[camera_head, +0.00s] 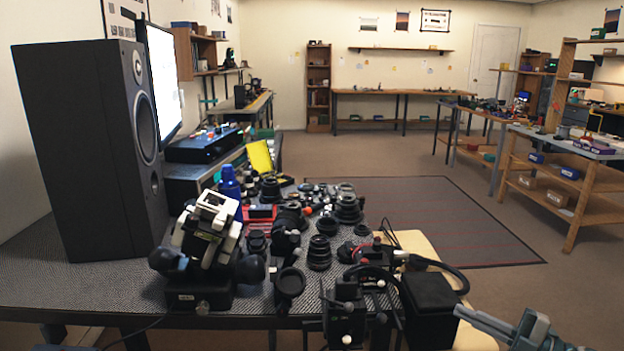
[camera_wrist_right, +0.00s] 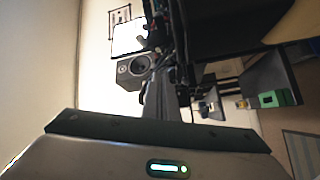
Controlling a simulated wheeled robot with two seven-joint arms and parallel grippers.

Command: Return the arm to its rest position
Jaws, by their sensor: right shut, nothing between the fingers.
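My right gripper (camera_head: 460,311) shows at the bottom right of the head view, with its grey fingers together and nothing between them. It is beyond the right side of the bench, apart from everything on it. In the right wrist view its fingers (camera_wrist_right: 160,100) point away from the camera into the room. Only the front part of my right arm (camera_head: 540,332) shows in the head view; the rest is out of frame. My left gripper is not in view.
A bench (camera_head: 60,275) holds a black speaker (camera_head: 95,150), several lenses (camera_head: 320,252), a blue bottle (camera_head: 229,186) and a black-and-white device (camera_head: 207,232). A black box (camera_head: 428,300) stands left of my right gripper. Open floor and a dark rug (camera_head: 430,215) lie beyond.

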